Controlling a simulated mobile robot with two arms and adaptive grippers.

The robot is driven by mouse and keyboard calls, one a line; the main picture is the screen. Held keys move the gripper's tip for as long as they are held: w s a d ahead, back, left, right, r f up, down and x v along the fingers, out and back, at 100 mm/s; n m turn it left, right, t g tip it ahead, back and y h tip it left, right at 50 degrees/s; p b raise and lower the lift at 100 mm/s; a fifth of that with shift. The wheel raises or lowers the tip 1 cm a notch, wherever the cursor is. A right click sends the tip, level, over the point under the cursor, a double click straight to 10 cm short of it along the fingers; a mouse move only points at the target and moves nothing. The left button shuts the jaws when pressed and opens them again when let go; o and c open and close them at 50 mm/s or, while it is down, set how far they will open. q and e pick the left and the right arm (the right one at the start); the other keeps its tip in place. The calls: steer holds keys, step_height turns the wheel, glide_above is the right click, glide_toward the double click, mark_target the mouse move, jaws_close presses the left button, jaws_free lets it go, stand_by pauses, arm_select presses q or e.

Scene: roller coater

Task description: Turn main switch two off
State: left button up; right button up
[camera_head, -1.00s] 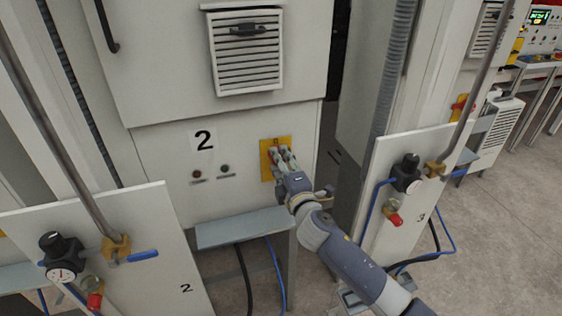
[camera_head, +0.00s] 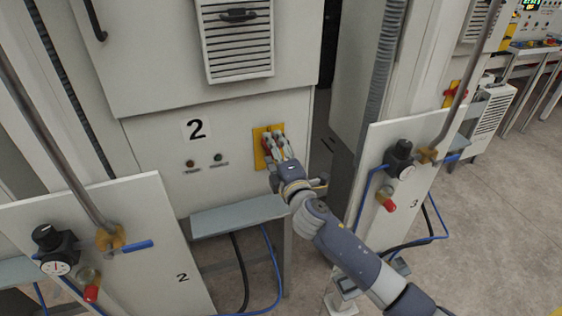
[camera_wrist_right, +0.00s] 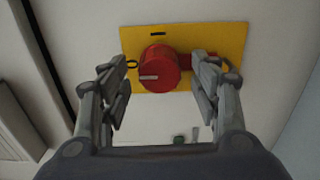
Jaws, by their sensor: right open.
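Main switch two is a red rotary knob on a yellow plate (camera_head: 258,156) on the cabinet front marked 2. In the right wrist view the red knob (camera_wrist_right: 159,68) sits on the yellow plate (camera_wrist_right: 230,42), with a light mark on its face. My right gripper (camera_head: 272,146) is in front of the plate. In the right wrist view its open fingers (camera_wrist_right: 163,82) stand on either side of the knob, and I see no clear contact. In the head view the gripper partly hides the knob. My left gripper is not in view.
A grey shelf (camera_head: 236,218) sticks out below the switch. Panel 2 (camera_head: 160,235) with a gauge and valve stands at the left, panel 3 (camera_head: 415,150) at the right. Two small buttons (camera_head: 204,161) are left of the switch. Floor is free at the right.

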steer(key=v, duration=1.1)
steer(key=shift+s, duration=0.3)
steer(key=shift+d, duration=0.1)
